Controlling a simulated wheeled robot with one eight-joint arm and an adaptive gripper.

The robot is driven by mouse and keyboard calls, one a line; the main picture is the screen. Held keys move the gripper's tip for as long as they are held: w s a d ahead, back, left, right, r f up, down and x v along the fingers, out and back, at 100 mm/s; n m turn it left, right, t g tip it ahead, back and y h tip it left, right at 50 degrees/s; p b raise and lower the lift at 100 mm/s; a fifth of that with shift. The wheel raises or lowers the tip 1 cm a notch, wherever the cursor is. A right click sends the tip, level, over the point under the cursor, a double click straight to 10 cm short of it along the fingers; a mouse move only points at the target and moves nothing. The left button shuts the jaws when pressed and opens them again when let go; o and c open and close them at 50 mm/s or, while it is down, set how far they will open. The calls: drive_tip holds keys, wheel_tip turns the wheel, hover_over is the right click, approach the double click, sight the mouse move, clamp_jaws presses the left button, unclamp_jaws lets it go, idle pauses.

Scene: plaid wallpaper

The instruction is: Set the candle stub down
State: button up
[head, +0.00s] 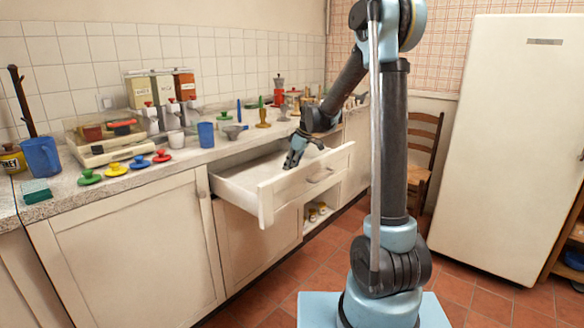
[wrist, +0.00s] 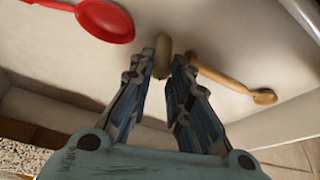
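My gripper (head: 291,165) points down into the open drawer (head: 238,192). In the wrist view, its two fingers (wrist: 162,68) are close on either side of a short beige cylinder, which looks like the candle stub (wrist: 162,48). The fingertips seem to touch it on both sides. The stub is over or against the pale drawer floor; I cannot tell whether it touches the floor. In the head view the stub is hidden or too small to make out.
A red spoon (wrist: 108,20) lies left of the stub in the drawer, and a wooden spoon (wrist: 232,80) lies to the right. The drawer front (head: 306,184) stands out from the counter. Mugs, colored knobbed lids and dispensers crowd the countertop above.

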drive_tip(key=o, duration=0.4)
drive_tip(key=v, duration=1.2)
drive_tip(key=s+d+m+h, duration=0.1)
drive_tip(key=s+d+m, duration=0.1)
drive_tip(key=s+d, duration=0.3)
drive_tip(key=s+d+m, duration=0.2)
drive_tip(key=s, duration=0.5)
drive_tip(key=s+d+f+m+h, duration=0.1)
drive_tip(key=s+d+f+m, duration=0.2)
drive_tip(key=s, duration=0.6)
drive_tip(key=s+d+f+m+h, duration=0.1)
drive_tip(key=s+d+f+m, duration=0.2)
drive_tip(key=s+d+f, duration=0.2)
drive_tip(key=s+d+f+m+h, duration=0.1)
drive_tip(key=s+d+f+m, duration=0.2)
drive_tip(key=s, duration=0.9)
drive_tip(key=shift+s+d+f, duration=0.15)
drive_tip(key=shift+d+f, duration=0.2)
drive_tip(key=shift+f, duration=0.35)
drive_tip(key=shift+s+d+f, duration=0.1)
drive_tip(key=shift+d+f, duration=0.2)
drive_tip(key=shift+f, duration=0.4)
drive_tip(key=shift+s+d+f, duration=0.15)
drive_tip(key=shift+d+f, duration=0.2)
drive_tip(key=shift+f, duration=0.3)
